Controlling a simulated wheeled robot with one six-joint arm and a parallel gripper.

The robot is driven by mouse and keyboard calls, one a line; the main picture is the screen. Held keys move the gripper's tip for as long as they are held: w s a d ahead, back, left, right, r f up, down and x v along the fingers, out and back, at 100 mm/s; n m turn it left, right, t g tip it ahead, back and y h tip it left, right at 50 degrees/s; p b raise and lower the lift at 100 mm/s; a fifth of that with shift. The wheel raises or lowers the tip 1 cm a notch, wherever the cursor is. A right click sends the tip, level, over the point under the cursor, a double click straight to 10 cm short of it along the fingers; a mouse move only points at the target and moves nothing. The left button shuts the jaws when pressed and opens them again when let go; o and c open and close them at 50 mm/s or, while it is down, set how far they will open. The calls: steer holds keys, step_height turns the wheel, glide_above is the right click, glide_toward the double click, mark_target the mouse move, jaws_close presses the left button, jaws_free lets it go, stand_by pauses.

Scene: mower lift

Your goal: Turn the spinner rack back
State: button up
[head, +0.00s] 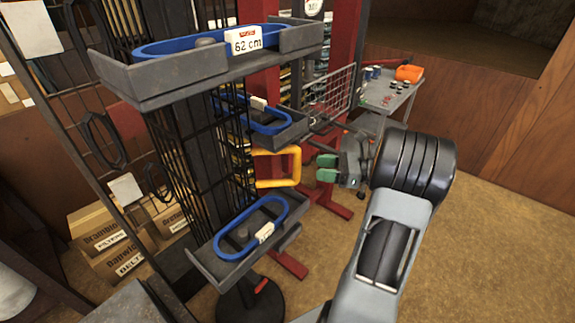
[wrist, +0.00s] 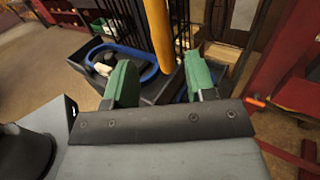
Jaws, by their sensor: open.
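The spinner rack is a black wire column (head: 200,165) with grey trays on a round dark base (head: 250,303). A yellow loop handle (head: 278,184) sticks out from its right side at mid height. My gripper (head: 326,168), with green fingertips, is open and empty just right of the handle, with a small gap between. In the wrist view the yellow handle (wrist: 161,35) lines up between the two open green fingers (wrist: 160,76), beyond their tips.
The rack's trays hold blue belts (head: 252,228); the top tray (head: 160,90) has a "62 cm" card. A red post (head: 347,60) and wire basket (head: 330,95) stand behind. A grey bench (head: 390,98) with small parts is at the back. Boxes (head: 105,240) sit lower left. Floor at right is clear.

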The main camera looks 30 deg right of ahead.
steer(key=p, duration=0.1)
glide_above(291, 179)
stand_by(0.3)
jaws_close()
stand_by(0.4)
